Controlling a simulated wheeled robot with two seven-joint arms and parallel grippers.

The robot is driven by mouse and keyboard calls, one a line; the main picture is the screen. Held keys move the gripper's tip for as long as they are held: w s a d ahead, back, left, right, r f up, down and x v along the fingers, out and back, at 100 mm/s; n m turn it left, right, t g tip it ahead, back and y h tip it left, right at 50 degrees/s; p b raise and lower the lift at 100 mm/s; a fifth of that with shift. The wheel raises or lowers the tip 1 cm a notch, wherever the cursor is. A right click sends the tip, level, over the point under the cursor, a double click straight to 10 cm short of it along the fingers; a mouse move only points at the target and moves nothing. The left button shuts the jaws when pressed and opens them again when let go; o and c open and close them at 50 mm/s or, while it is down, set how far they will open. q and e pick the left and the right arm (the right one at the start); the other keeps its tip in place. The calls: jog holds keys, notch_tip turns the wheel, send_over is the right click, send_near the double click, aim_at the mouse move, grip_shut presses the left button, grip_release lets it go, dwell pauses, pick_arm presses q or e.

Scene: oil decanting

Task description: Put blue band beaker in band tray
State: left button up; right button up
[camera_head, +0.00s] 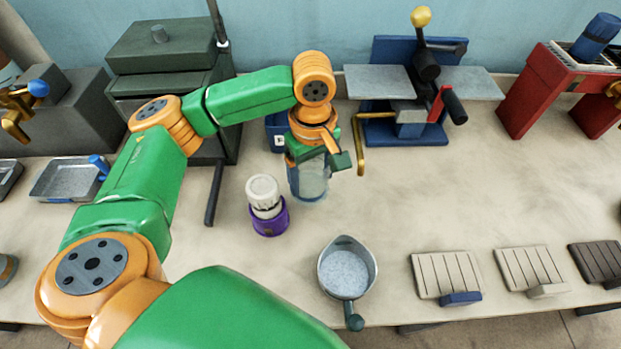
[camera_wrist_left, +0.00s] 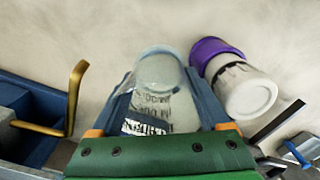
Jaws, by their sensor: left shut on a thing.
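My left gripper (camera_head: 310,163) is shut on a clear glass beaker (camera_head: 311,188), over the middle of the bench. In the left wrist view the beaker (camera_wrist_left: 165,85) sits between the two fingers, with printed markings and a dark blue label or band low on it. The beaker looks upright; I cannot tell whether its base touches the bench. A ribbed pale tray with a blue block on its front (camera_head: 446,273) lies at the front right. A shallow metal tray with a blue handle (camera_head: 66,180) lies at the left. My right gripper is not in view.
A white-capped jar with a purple base (camera_head: 268,212) stands close left of the held beaker. A metal pan (camera_head: 347,272) stands in front. A beige-tabbed tray (camera_head: 530,270) and a dark one (camera_head: 597,261) lie farther right. A blue press (camera_head: 410,95) stands behind. Bench centre-right is clear.

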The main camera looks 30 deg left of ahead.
aim_at(312, 185)
pick_arm(q)
jog(key=f, duration=0.1)
jog(key=w+f, duration=0.1)
jog(key=f, duration=0.1)
jog(key=a+f, duration=0.1)
jog(key=f, duration=0.1)
jog(key=shift+w+p, duration=0.25)
jog(key=shift+p, duration=0.1)
jog(key=shift+d+f, duration=0.1)
jog(key=shift+f, duration=0.1)
jog(key=o, duration=1.4)
